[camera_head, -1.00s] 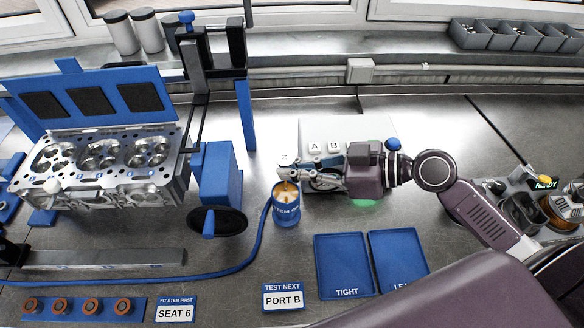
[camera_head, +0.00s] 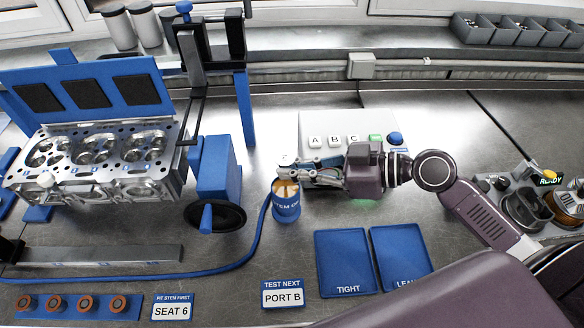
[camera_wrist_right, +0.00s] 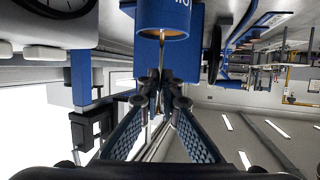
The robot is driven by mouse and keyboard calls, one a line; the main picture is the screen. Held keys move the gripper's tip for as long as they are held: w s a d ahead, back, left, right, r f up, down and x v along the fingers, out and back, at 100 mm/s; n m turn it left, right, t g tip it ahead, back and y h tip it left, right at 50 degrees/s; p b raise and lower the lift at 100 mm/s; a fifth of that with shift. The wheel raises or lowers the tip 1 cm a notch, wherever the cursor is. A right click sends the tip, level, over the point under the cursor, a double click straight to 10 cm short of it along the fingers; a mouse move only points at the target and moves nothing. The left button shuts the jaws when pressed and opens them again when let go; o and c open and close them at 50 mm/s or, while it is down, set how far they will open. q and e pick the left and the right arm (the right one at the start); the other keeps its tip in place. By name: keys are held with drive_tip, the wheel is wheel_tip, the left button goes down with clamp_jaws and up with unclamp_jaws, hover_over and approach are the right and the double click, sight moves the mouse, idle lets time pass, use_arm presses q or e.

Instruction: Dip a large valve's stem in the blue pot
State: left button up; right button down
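The blue pot (camera_head: 286,211), with an amber inside, stands on the bench left of centre. My right gripper (camera_head: 290,164) reaches in from the right, with its fingertips just above the pot's rim. In the right wrist view my gripper (camera_wrist_right: 160,97) is closed around a slim metal valve (camera_wrist_right: 161,52), whose stem runs to the mouth of the blue pot (camera_wrist_right: 165,18). The tip is hidden at the pot, so its depth inside cannot be told. The valve's head is mostly hidden by the fingers. My left gripper is out of view.
A cylinder head (camera_head: 95,165) sits at the left beside a blue block (camera_head: 216,170). A panel with lettered buttons (camera_head: 333,140) stands behind my right gripper. Blue trays (camera_head: 343,262) lie in front of it. A blue hose (camera_head: 215,269) curves along the bench.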

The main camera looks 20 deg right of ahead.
sight(292, 159)
drive_tip(key=shift+f+b, duration=1.45)
drive_tip(key=shift+f, duration=0.05)
idle(0.7)
drive_tip(key=shift+r+p, duration=2.7)
drive_tip(key=shift+r, duration=1.1)
